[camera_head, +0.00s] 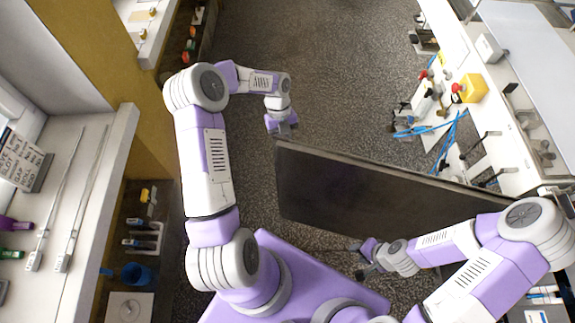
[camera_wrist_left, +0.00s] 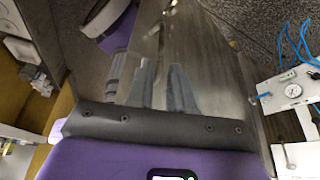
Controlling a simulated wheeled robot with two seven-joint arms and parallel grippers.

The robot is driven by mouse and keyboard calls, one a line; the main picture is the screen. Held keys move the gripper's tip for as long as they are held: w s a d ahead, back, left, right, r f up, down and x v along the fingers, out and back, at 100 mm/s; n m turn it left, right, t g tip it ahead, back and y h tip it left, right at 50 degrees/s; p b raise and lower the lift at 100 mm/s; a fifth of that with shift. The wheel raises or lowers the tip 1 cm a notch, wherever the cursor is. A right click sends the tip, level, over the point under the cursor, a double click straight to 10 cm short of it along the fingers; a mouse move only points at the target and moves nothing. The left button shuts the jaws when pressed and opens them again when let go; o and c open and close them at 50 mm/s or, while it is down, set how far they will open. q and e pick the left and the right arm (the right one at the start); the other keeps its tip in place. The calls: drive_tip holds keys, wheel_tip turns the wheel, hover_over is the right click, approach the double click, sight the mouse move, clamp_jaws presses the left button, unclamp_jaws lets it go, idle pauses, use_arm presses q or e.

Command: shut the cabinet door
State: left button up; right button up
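The cabinet door is a large dark flat panel (camera_head: 370,188) standing out into the aisle, its right end near the right-hand counter. My left gripper (camera_head: 283,130) is at the door's far left top corner. In the left wrist view its two grey fingers (camera_wrist_left: 163,75) are a little apart, with the door's brownish surface (camera_wrist_left: 215,75) close behind and right of them; whether they touch it I cannot tell. My right gripper (camera_head: 364,262) is low, on the near side of the door; its fingers are too small to read. The cabinet's inside is hidden.
A cluttered right counter (camera_head: 500,140) holds bottles, a yellow box (camera_head: 474,88) and blue tubing (camera_head: 448,140). A white counter (camera_head: 80,200) and shelves stand on the left. The speckled floor (camera_head: 335,70) beyond the door is clear.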

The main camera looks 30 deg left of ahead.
use_arm(q)
drive_tip(key=b+x, duration=0.1)
drive_tip(key=x, duration=0.7)
drive_tip(key=shift+b, duration=0.35)
drive_tip(key=shift+w, duration=0.1)
clamp_jaws()
